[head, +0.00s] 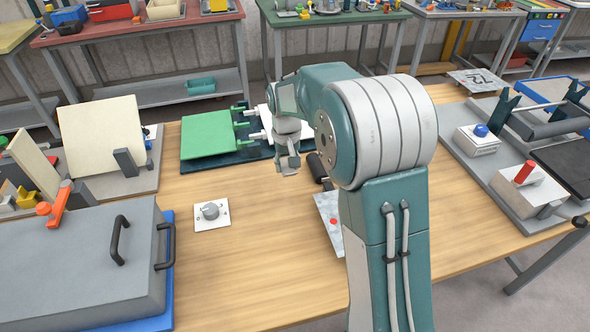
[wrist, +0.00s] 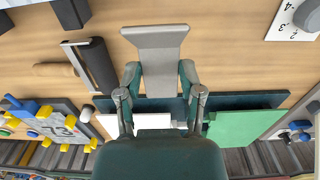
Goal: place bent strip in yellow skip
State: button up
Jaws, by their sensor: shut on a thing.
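My gripper (wrist: 159,76) is shut on a grey metal strip (wrist: 155,48) in the wrist view. The strip has a wider, angled far end, and its fingers grip it on both sides. In the head view my gripper (head: 288,163) hangs over the wooden table, just in front of the bender's dark teal base (head: 228,158), and the strip is hard to tell from the fingers. The green bender panel (head: 210,135) lies left of it. A small yellow item (head: 27,197) shows at the far left; I cannot tell whether it is the skip.
A dial plate (head: 212,214) lies on the open table in front. A grey lidded case (head: 75,265) with dark handles fills the near left. A roller machine (head: 555,125) stands at the right. My arm hides part of the table's middle.

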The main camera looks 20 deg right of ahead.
jog(key=w+f, duration=0.2)
jog(key=w+d+f, duration=0.1)
jog(key=w+f, duration=0.1)
jog(key=w+d+f, duration=0.1)
jog(key=w+f, duration=0.2)
jog(key=shift+d, duration=0.2)
jog(key=shift+w+f, duration=0.15)
jog(key=shift+f, duration=1.45)
jog(key=shift+f, duration=0.1)
jog(key=o, duration=1.1)
jog(key=shift+o, duration=0.2)
